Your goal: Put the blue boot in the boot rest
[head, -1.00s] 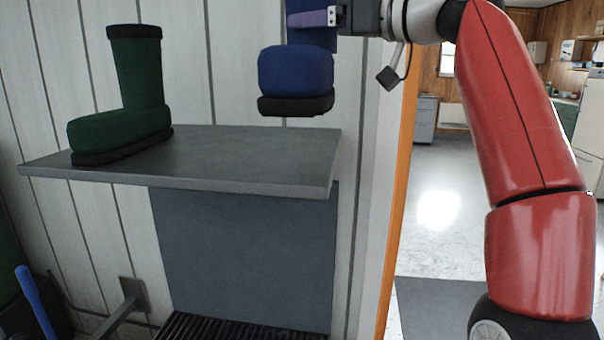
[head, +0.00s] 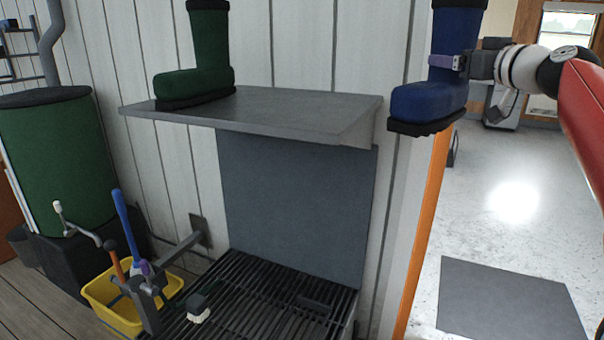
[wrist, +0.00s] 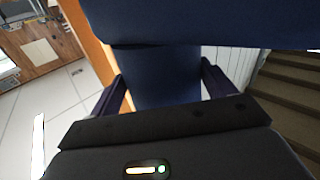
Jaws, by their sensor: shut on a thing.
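The blue boot (head: 430,95) hangs upright in the air to the right of the grey shelf, toe to the left, black sole down. My gripper (head: 449,62) is shut on its shaft. In the wrist view the blue shaft (wrist: 160,80) lies between my two dark purple fingers (wrist: 163,90). I cannot tell for sure which fixture is the boot rest. A black slatted grate (head: 260,300) lies low in front of a blue-grey back panel, with a small dark block (head: 315,304) on it.
A green boot (head: 205,60) stands on the grey shelf (head: 300,108). A jointed metal arm (head: 180,250), a yellow bucket (head: 115,305) with brushes and a loose brush (head: 200,305) are at the grate's left. An orange door edge (head: 425,220) stands right of it. Open floor lies beyond.

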